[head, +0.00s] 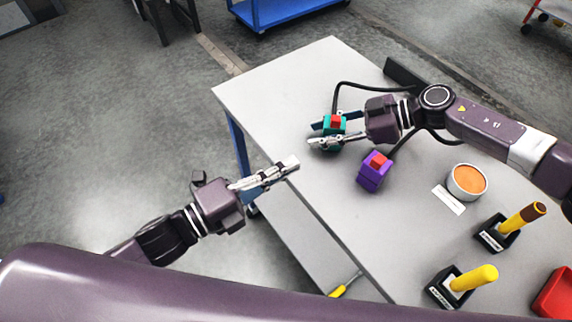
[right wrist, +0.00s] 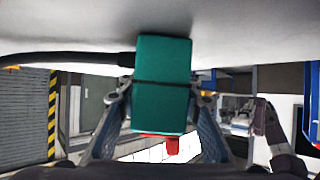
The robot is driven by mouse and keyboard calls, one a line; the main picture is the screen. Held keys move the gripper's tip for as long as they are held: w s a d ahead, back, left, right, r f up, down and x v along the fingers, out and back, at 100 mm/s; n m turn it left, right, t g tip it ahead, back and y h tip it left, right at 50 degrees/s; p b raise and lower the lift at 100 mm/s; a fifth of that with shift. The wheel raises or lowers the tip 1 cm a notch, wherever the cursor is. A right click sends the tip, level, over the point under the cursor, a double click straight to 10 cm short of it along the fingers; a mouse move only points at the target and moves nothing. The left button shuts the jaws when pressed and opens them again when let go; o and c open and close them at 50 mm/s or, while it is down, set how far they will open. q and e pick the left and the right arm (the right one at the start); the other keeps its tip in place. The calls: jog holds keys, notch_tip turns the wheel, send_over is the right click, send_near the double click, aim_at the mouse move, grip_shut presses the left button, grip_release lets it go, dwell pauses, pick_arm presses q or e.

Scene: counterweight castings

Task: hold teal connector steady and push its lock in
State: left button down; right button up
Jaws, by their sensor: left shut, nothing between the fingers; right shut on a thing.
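The teal connector (head: 332,127) is near the table's left part in the head view, with a red lock (head: 336,121) on its upper side and a black cable running from it. My right gripper (head: 322,134) is shut on the teal connector, a finger on each side. In the right wrist view the teal connector (right wrist: 162,85) fills the middle between the fingers, and the red lock (right wrist: 173,145) sticks out at its lower end. My left gripper (head: 294,163) is shut and empty, below and left of the connector, apart from it, by the table's near left edge.
A purple connector (head: 374,173) with a red lock stands right of the teal one. The table's left end (head: 262,92) is clear.

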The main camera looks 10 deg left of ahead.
jog(key=o, duration=0.9)
jog(key=shift+o, duration=0.2)
